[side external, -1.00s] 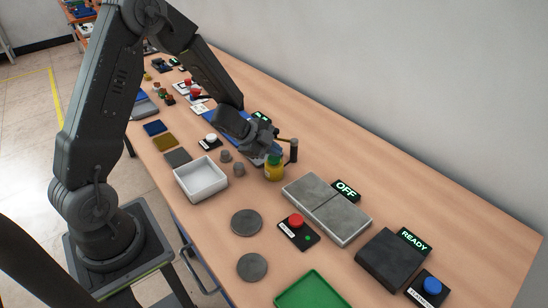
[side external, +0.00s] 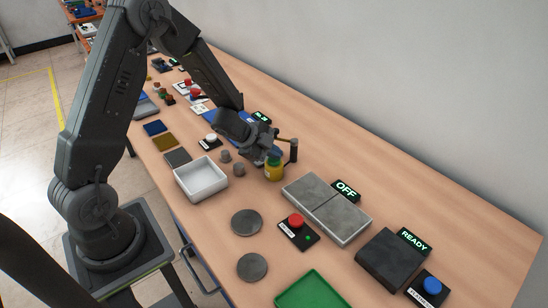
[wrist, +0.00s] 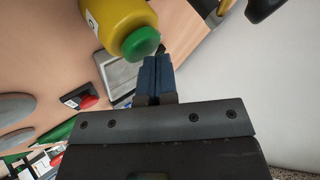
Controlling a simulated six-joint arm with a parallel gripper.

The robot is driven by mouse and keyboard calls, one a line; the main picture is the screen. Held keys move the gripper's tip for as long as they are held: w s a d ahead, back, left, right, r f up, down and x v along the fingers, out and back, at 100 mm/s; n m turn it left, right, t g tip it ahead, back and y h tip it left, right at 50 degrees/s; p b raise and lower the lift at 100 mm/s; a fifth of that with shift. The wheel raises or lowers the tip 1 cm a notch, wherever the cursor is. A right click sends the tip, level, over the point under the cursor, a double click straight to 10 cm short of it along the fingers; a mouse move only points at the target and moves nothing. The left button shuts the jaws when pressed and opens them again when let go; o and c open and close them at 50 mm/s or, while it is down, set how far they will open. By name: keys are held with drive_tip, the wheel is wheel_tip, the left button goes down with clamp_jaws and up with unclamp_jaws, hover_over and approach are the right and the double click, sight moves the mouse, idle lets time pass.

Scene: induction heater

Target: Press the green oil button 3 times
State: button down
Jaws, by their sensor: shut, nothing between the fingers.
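The oil bottle (side external: 274,173) is yellow with a green button on top and stands upright on the table near the middle of the side view. In the wrist view its green button (wrist: 141,43) shows close beside my blue fingertips. My gripper (side external: 275,152) is shut and empty, pointing down at the top of the bottle. The gripper partly hides the button in the side view.
A dark post with a wooden-looking arm (side external: 293,150) stands just right of the bottle. A grey two-part plate (side external: 327,208) with an OFF sign (side external: 346,190) lies in front. A white tray (side external: 201,180) and two small grey cylinders (side external: 238,169) are to the left. A red button (side external: 296,220) is nearer.

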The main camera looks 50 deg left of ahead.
sight(274, 161)
drive_tip(key=shift+r, duration=0.9)
drive_tip(key=shift+r, duration=2.55)
